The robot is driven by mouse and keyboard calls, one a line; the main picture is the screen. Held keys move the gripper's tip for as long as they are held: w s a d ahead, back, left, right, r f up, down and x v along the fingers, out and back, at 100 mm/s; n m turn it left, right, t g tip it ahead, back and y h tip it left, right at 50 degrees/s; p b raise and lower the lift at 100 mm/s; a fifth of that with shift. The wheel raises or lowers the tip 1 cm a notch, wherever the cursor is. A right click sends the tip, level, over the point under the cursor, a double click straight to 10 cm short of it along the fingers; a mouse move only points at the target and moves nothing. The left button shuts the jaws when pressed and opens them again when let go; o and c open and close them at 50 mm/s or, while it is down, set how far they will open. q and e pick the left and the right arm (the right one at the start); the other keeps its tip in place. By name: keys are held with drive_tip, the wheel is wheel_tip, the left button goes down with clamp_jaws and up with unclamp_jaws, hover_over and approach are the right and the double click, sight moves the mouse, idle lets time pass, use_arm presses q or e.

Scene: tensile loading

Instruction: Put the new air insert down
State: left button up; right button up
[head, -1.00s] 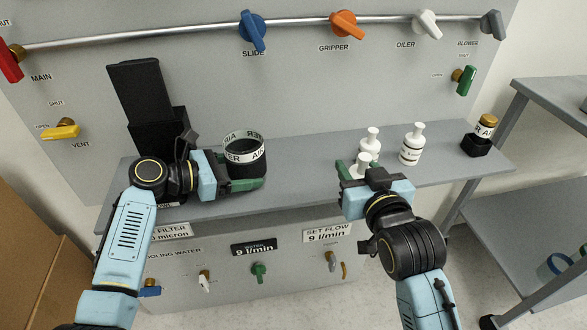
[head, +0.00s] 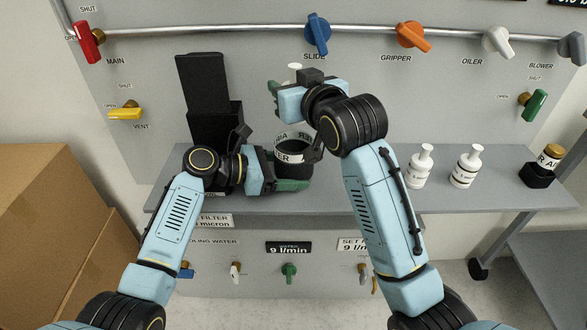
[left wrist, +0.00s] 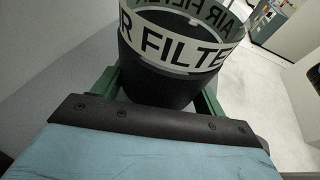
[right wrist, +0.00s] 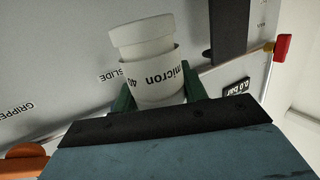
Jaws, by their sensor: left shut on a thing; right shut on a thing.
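A white insert (right wrist: 155,70) marked "micron" sits between the green fingers of my right gripper (right wrist: 157,98). In the head view the insert's top (head: 294,70) shows behind my right gripper (head: 277,92), which is shut on it, raised above the shelf. My left gripper (head: 291,185) is shut on the round bowl (head: 294,171), black below with a white "AIR FILTER" band. The bowl is upright at the shelf and open at the top; in the left wrist view its band (left wrist: 180,48) fills the top. The insert is above and behind the bowl, apart from it.
Two white bottles (head: 421,168) (head: 466,166) stand on the grey shelf (head: 330,205), right of my right arm. A gold-capped jar (head: 551,152) sits in a black holder farther right. A tall black stand (head: 205,90) is behind my left gripper. Valve handles line the back panel.

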sight(291, 133)
wheel_tip(291, 133, down, 10)
drive_tip(key=shift+r, duration=0.2)
drive_tip(key=shift+f, duration=0.25)
drive_tip(key=shift+f, duration=0.45)
use_arm(q)
drive_tip(key=shift+s, duration=0.1)
use_arm(e)
drive_tip(key=o, duration=1)
drive_tip(key=shift+a+f, duration=0.1)
drive_tip(key=shift+f, duration=0.15)
drive_tip(key=shift+c, duration=0.2)
drive_tip(key=shift+s+r, duration=0.15)
drive_tip(key=shift+r, duration=0.55)
drive_tip(key=v, duration=1.2)
drive_tip(key=shift+r, duration=0.2)
